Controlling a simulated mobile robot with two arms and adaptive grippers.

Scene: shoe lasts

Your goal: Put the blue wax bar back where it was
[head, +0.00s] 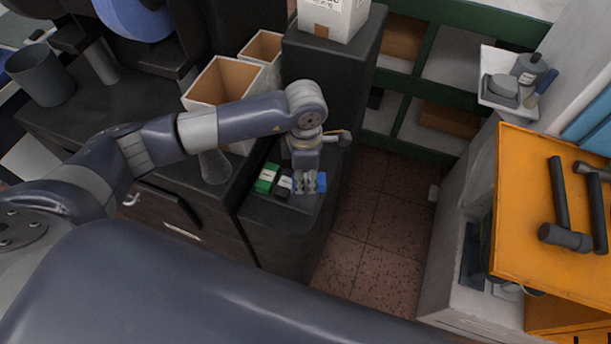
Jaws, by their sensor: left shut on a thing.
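The blue wax bar (321,183) shows at the fingers of my left gripper (309,182), which reaches down over a dark low surface (282,215). The left gripper is shut on the blue bar, and its fingers hide part of it. Whether the bar touches the surface I cannot tell. A green bar (266,177) and a black bar (284,185) lie side by side just left of the gripper. My right gripper is not in view.
Open boxes (215,85) and a clear glass (214,165) stand on the dark bench to the left. A dark tall block (320,75) rises behind the gripper. An orange top with hammers (565,238) is at right. Tiled floor (365,215) is clear between.

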